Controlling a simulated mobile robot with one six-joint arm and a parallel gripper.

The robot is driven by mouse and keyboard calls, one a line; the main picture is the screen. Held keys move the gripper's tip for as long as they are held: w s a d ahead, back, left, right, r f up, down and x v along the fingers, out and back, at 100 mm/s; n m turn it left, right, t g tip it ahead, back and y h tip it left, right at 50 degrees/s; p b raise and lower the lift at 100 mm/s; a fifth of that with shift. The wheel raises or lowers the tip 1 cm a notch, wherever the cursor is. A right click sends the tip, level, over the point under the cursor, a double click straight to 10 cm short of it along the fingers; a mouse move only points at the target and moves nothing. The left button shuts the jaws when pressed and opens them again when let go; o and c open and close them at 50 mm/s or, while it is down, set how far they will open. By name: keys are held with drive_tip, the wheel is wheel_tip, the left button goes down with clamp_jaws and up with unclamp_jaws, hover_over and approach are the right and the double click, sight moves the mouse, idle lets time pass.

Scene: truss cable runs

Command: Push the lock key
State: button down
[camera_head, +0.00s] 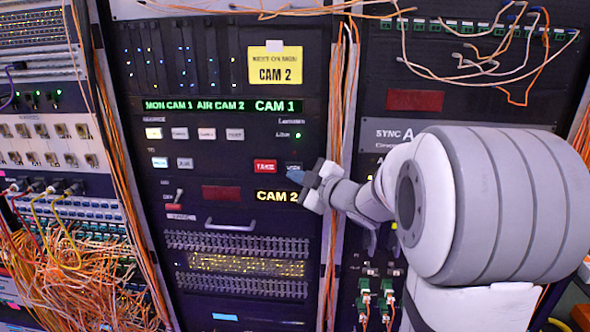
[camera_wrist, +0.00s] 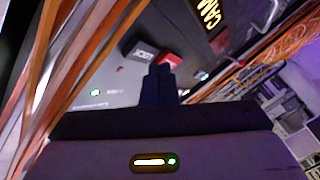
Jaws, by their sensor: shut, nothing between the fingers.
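The lock key (camera_head: 293,166) is a small dark key with pale lettering, right of the red TAKE key (camera_head: 265,166) on the black panel. My gripper (camera_head: 297,177) is shut and empty, its dark fingertips just below the lock key and overlapping its lower edge in the head view. In the wrist view, the shut fingers (camera_wrist: 159,72) point at the panel. The lock key (camera_wrist: 142,53) shows just left of and beyond the tips, and the red key (camera_wrist: 171,60) shows just right of them. I cannot tell whether the tips touch the panel.
A lit CAM 2 display (camera_head: 277,196) sits below the keys. A toggle switch (camera_head: 177,198) and a metal handle (camera_head: 230,225) are lower left. An orange cable bundle (camera_head: 334,110) runs vertically close to my gripper, right of the panel. Loose cables hang at far left.

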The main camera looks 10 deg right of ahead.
drive_tip(key=shift+w, duration=0.15)
idle(0.4)
drive_tip(key=shift+w+d, duration=0.15)
drive_tip(key=shift+w, duration=0.15)
drive_tip(key=shift+w+d, duration=0.1)
drive_tip(key=shift+w, duration=0.2)
idle(0.5)
drive_tip(key=shift+s, duration=0.1)
drive_tip(key=shift+s+a+b, duration=0.25)
drive_tip(key=shift+s+b, duration=0.05)
drive_tip(key=shift+s, duration=0.35)
drive_tip(key=s, duration=0.2)
drive_tip(key=s+a, duration=0.1)
drive_tip(key=s+b, duration=0.1)
drive_tip(key=s, duration=0.1)
drive_tip(key=shift+s+a, duration=0.35)
drive_tip(key=shift+a, duration=0.05)
drive_tip(key=shift+d, duration=0.1)
